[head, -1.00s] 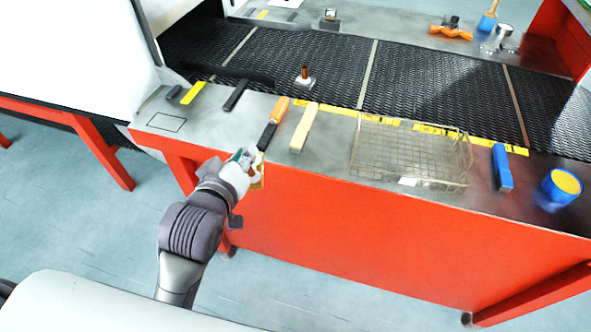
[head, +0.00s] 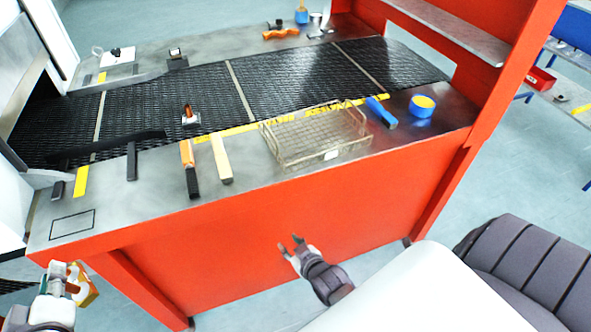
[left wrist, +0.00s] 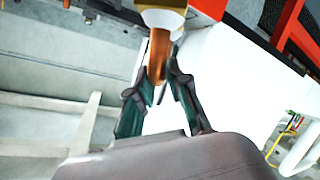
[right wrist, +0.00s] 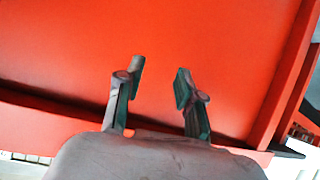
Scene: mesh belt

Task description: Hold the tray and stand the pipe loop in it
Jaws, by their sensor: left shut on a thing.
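The wire mesh tray (head: 345,150) rests on the grey worktop at the front edge of the belt, right of the middle, and looks empty. My left gripper (head: 70,283) is off the worktop's left front corner. It is shut on a copper-coloured pipe piece (left wrist: 159,50), taken to be the pipe loop, with a pale brass-like end; it shows gold and orange in the head view (head: 87,292). Its full shape is hidden. My right gripper (head: 290,245) is open and empty before the red front panel, below the tray; its spread fingers show in the right wrist view (right wrist: 152,88).
An orange-and-black tool (head: 188,165) and a cream block (head: 221,158) lie left of the tray. A blue-handled tool (head: 381,112) and a blue tape roll (head: 422,105) lie right of it. A copper piece on a white base (head: 190,115) stands behind. A red upright bounds the right end.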

